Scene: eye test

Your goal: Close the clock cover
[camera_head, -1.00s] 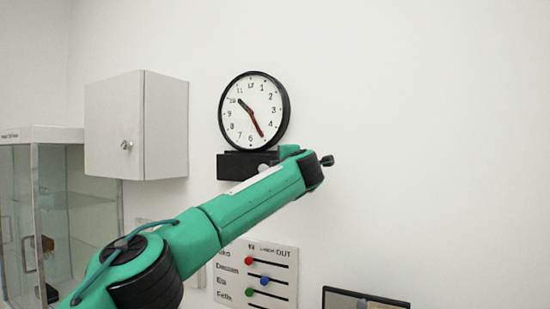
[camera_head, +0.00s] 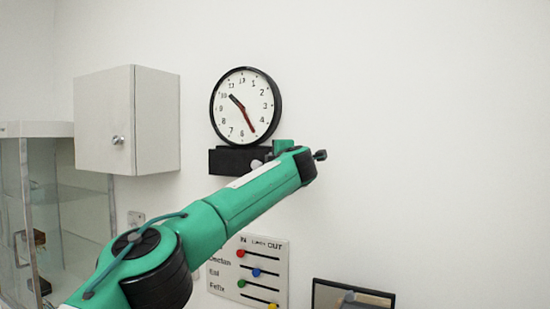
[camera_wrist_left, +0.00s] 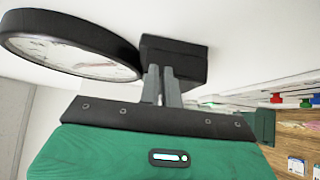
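The round wall clock (camera_head: 275,122) has a black rim and white face and hangs on the wall above a black box (camera_head: 225,161). The clock rim (camera_wrist_left: 120,43) and the box (camera_wrist_left: 185,55) also show in the left wrist view. I cannot make out a separate cover or its position. My left arm reaches up from the lower left, its end in front of the box's right part. My left gripper (camera_wrist_left: 163,85) has its two grey fingers close together, with nothing visible between them. Their tips overlap the box in view; contact is unclear. My right gripper is out of view.
A white cabinet (camera_head: 155,120) hangs left of the clock, above a glass case (camera_head: 25,215). An IN/OUT board (camera_head: 272,262) with coloured sliders is below the arm. A dark-framed panel (camera_head: 330,296) is at the bottom right. The right wall is bare.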

